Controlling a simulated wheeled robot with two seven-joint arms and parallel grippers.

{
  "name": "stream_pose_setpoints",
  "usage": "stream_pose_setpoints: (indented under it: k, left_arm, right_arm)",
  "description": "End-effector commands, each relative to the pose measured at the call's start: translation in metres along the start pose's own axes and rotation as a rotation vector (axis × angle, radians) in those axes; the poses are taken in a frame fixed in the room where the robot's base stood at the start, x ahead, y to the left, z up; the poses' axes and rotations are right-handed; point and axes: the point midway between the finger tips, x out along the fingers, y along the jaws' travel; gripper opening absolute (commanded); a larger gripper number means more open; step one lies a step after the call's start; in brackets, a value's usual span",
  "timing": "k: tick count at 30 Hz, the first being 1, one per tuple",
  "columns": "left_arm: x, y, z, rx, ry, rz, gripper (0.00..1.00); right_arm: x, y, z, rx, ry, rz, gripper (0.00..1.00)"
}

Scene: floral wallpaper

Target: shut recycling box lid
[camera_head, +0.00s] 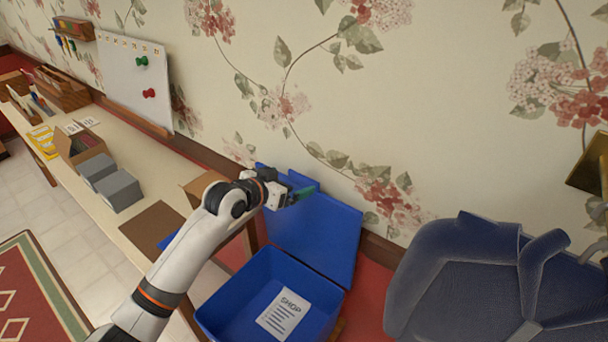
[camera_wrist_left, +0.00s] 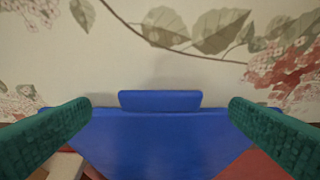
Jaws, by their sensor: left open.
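The blue recycling box (camera_head: 243,301) stands low at the bottom centre of the head view, with its top open and a white paper marked SHOP (camera_head: 284,314) inside. Its blue lid (camera_head: 322,236) is raised and leans back toward the wall. My left gripper (camera_head: 306,192) is at the lid's upper part, and the arm hides some of it. In the left wrist view, the lid's top edge with a raised tab (camera_wrist_left: 160,101) lies between my two green fingers (camera_wrist_left: 160,120). The fingers are wide apart, with a gap on each side of the tab. My right gripper is not in view.
The floral wall is close behind the lid.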

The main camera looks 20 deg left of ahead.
Motion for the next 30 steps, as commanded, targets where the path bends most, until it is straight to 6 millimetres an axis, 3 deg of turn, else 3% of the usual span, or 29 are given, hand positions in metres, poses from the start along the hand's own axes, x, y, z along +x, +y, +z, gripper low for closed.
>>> stream_pose_setpoints:
  k: [6,12,25,30]
  left_arm:
    - [0.042,-0.001,0.001,-0.001,0.002,0.000,1.00]
    - [0.064,-0.001,0.001,-0.001,0.000,0.000,1.00]
    - [0.072,-0.001,-0.001,0.001,0.001,0.000,1.00]
    - [0.072,-0.001,-0.001,0.001,0.002,0.000,0.74]
  right_arm:
    - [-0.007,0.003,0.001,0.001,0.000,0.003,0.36]
    - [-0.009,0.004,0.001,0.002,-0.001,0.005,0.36]
    - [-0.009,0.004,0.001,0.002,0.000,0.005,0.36]
    - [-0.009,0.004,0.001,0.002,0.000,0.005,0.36]
